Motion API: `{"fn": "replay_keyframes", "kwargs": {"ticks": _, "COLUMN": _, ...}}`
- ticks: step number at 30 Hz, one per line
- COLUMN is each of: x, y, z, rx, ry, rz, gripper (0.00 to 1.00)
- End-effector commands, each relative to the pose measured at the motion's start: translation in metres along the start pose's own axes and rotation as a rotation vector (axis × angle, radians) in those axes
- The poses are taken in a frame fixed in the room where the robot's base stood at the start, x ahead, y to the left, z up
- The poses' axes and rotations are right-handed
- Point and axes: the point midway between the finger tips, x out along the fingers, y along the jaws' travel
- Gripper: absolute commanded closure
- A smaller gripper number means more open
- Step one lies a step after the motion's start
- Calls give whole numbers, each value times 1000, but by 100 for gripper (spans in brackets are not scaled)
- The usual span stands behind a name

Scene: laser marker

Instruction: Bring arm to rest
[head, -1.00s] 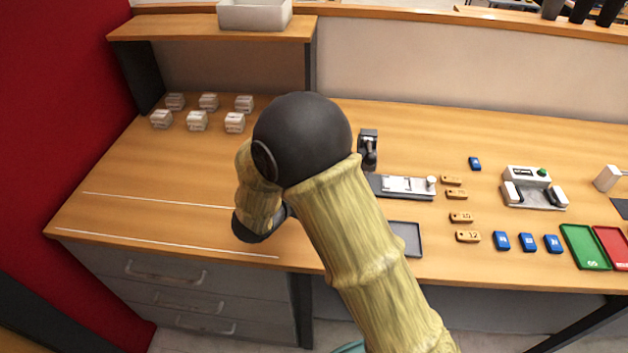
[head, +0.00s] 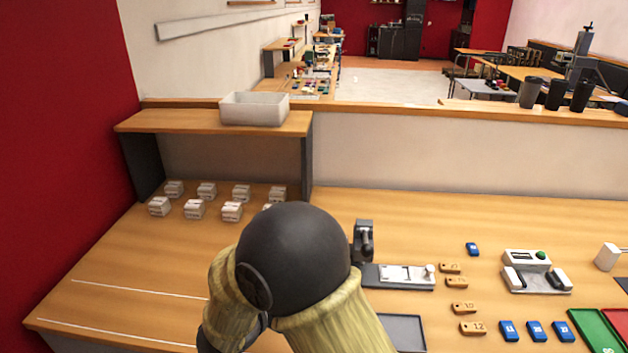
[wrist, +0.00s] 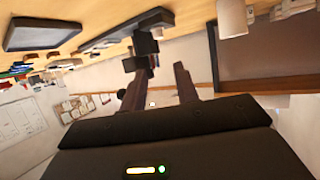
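My arm (head: 295,262) shows at the bottom middle of the head view, with a dark round joint and wood-patterned links. It stands in front of the workbench (head: 420,218). My gripper (wrist: 161,74) shows in the wrist view with its two dark fingers apart and nothing held between them. In the head view the gripper is hidden or out of the frame.
White blocks (head: 194,209) stand at the bench's left under a shelf (head: 215,122) with a white bin (head: 253,108). A clamp fixture (head: 398,277), numbered tags (head: 472,328), a grey tray (head: 404,333) and a two-handled device (head: 536,272) are right of my arm.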

Motion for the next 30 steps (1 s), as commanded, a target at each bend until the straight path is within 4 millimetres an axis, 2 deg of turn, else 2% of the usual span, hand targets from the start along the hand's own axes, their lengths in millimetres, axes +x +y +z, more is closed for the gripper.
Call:
{"fn": "replay_keyframes", "kwargs": {"ticks": 8, "x": 30, "y": 6, "z": -45, "rx": 41, "ry": -112, "rz": -177, "gripper": 69}}
{"fn": "replay_keyframes", "kwargs": {"ticks": 14, "x": 42, "y": 36, "z": -76, "rx": 11, "ry": -278, "rz": -344, "gripper": 69}}
{"fn": "replay_keyframes", "kwargs": {"ticks": 20, "x": 33, "y": 96, "z": -86, "rx": -84, "ry": -477, "rz": -424, "gripper": 69}}
{"fn": "replay_keyframes", "kwargs": {"ticks": 23, "x": 21, "y": 138, "z": -85, "rx": -148, "ry": -588, "rz": -424, "gripper": 69}}
{"fn": "replay_keyframes", "kwargs": {"ticks": 27, "x": -4, "y": 205, "z": -79, "rx": -243, "ry": -752, "rz": -379, "gripper": 69}}
{"fn": "replay_keyframes", "kwargs": {"ticks": 30, "x": -22, "y": 247, "z": -73, "rx": -298, "ry": -852, "rz": -330, "gripper": 69}}
